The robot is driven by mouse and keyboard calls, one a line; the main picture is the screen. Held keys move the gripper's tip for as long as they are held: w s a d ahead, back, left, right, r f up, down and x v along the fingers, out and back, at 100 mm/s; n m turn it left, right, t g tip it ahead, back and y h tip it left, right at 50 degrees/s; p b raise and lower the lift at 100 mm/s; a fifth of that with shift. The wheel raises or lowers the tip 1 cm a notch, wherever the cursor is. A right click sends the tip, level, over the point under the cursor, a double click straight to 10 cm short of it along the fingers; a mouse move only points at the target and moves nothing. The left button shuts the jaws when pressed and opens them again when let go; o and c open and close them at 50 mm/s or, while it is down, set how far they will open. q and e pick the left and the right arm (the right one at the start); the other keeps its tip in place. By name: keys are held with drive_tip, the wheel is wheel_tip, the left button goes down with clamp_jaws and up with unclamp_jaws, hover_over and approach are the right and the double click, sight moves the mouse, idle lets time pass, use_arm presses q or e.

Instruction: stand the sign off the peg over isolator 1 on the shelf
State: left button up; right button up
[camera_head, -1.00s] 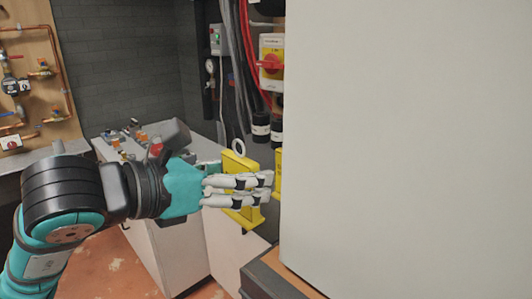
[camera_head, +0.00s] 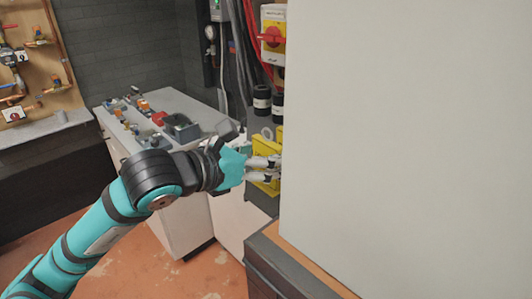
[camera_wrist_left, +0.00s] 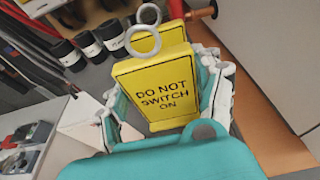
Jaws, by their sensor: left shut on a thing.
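My left gripper (camera_head: 266,170) is shut on a yellow sign (camera_wrist_left: 158,88) reading "DO NOT SWITCH ON", with a grey ring at its top. In the left wrist view the sign is upright between the fingers; it shows partly in the head view (camera_head: 265,155). A second yellow piece with its own ring (camera_wrist_left: 148,14) stands close behind it. I cannot tell whether the two touch. An isolator with a red handle on a yellow plate (camera_head: 272,36) is on the wall above; its number is not readable. My right gripper is not in view.
A large pale panel (camera_head: 410,150) fills the right and hides what is behind it. A pale cabinet (camera_head: 190,108) with parts on top stands left of the sign. Black cylinders (camera_head: 262,100) and cables are behind. A wooden-edged surface (camera_head: 290,265) lies in front.

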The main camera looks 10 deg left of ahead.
use_arm(q)
drive_tip(key=shift+f, duration=0.1)
drive_tip(key=shift+b, duration=0.3)
drive_tip(key=o, duration=0.9)
drive_tip(key=shift+s+a+r, duration=0.1)
drive_tip(key=shift+r, duration=0.1)
drive_tip(key=b+v, duration=0.7)
drive_tip(key=v, duration=0.5)
